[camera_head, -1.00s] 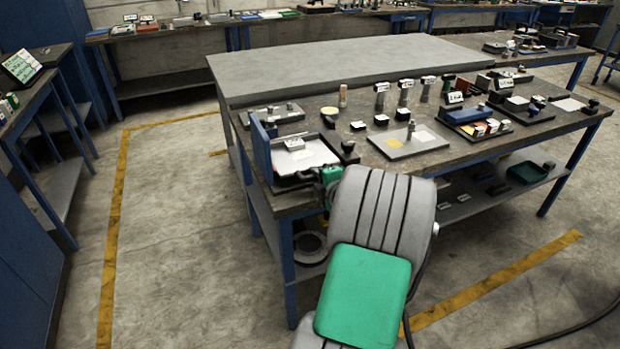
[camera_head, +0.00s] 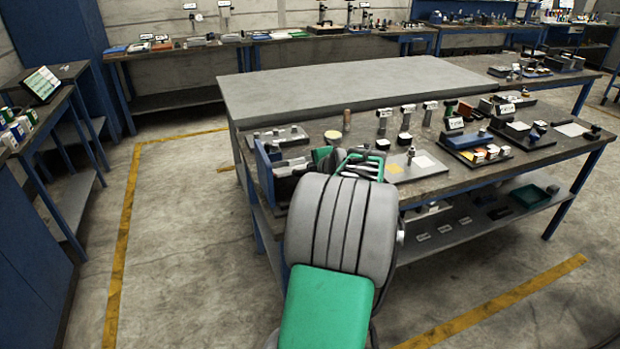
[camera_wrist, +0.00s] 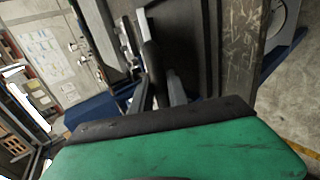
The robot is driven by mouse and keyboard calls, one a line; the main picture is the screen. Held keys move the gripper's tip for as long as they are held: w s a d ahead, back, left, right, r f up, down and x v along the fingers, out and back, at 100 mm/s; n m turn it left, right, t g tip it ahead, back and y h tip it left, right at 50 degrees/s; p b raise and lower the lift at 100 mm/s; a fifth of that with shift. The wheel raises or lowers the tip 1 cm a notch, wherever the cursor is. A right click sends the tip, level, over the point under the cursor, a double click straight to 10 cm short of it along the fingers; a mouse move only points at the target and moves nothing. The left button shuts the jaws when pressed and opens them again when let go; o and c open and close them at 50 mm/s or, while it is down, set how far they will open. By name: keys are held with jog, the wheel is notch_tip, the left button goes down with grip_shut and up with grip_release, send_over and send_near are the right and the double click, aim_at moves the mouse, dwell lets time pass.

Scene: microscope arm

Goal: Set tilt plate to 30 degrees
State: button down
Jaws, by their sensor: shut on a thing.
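A fixture with a blue upright side plate (camera_head: 264,172) stands at the near left corner of the main bench. I take it for the tilt plate fixture; my arm hides most of it in the head view. In the wrist view a pale grey plate edge (camera_wrist: 92,45) shows at the upper left, beside a dark base. I cannot read its angle or any scale. My gripper (camera_wrist: 157,78) is at the fixture, its two grey fingers closed on a dark knob or lever (camera_wrist: 151,58). The fingers are hidden in the head view.
The main bench (camera_head: 330,88) has a bare back half. Several labelled posts, a grey board (camera_head: 425,166) and a blue tray (camera_head: 472,140) stand right of my arm. A side table (camera_head: 66,72) is at the left. The floor between is clear.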

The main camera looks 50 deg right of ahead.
jog(key=shift+w+d+r, duration=0.15)
jog(key=shift+w+r, duration=0.05)
jog(key=shift+r, duration=0.35)
jog(key=c, duration=1.6)
grip_release()
jog(key=shift+o, duration=0.2)
jog(key=shift+f, duration=0.15)
jog(key=b+v, duration=0.1)
jog(key=v, duration=0.7)
jog(key=shift+w, duration=0.15)
